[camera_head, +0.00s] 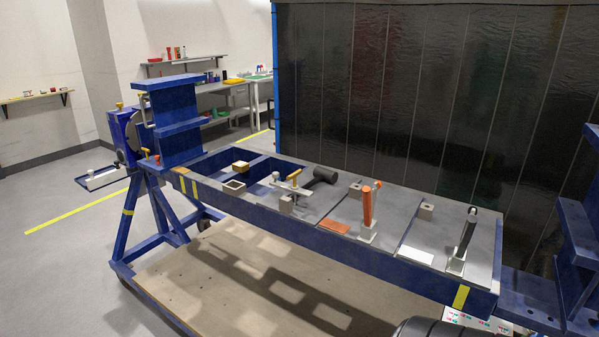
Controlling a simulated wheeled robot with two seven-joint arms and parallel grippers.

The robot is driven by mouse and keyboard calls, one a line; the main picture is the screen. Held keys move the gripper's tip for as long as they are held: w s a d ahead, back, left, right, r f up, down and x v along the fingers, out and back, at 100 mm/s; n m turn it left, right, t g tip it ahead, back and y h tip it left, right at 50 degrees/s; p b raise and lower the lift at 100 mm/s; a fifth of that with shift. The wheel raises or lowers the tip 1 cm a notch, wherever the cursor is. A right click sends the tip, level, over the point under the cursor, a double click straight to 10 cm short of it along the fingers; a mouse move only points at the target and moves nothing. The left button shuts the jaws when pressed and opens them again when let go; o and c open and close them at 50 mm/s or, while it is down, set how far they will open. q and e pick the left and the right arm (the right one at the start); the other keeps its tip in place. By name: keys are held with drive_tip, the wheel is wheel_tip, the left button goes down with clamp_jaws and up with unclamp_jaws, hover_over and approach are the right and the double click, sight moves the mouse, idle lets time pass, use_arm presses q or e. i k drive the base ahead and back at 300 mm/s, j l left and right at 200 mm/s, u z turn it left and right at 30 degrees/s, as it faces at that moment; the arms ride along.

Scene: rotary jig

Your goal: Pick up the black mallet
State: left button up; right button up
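The black mallet (324,175) lies on the blue jig frame, near the middle of its length. Its thick dark head points to the right, and a thin dark part runs down and left behind a metal clamp (291,186) with a yellow-orange handle. The clamp hides part of the mallet, and I cannot tell whether they touch. Neither of my grippers is in view. A dark rounded part at the bottom edge, right of centre, may be part of my arm.
The jig frame (350,246) carries an upright orange-handled clamp (367,207) and a black-handled clamp (466,236) right of the mallet. Small blocks and an open square piece (233,187) sit to the left. A dark curtain (420,100) hangs behind. Blue end posts rise at both sides.

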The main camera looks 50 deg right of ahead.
sight(320, 173)
drive_tip(key=i+j+z, duration=0.1)
drive_tip(key=i+z, duration=0.3)
drive_tip(key=i+j+z, duration=0.2)
drive_tip(key=i+z, duration=0.2)
drive_tip(key=i+j+z, duration=0.6)
drive_tip(key=z, duration=0.15)
drive_tip(key=i+j+z, duration=0.15)
drive_tip(key=z, duration=0.3)
drive_tip(key=i+j+z, duration=0.1)
drive_tip(key=j+z, duration=0.6)
drive_tip(key=z, duration=0.25)
drive_tip(key=j+z, duration=0.45)
drive_tip(key=i+l, duration=0.05)
drive_tip(key=l, duration=0.05)
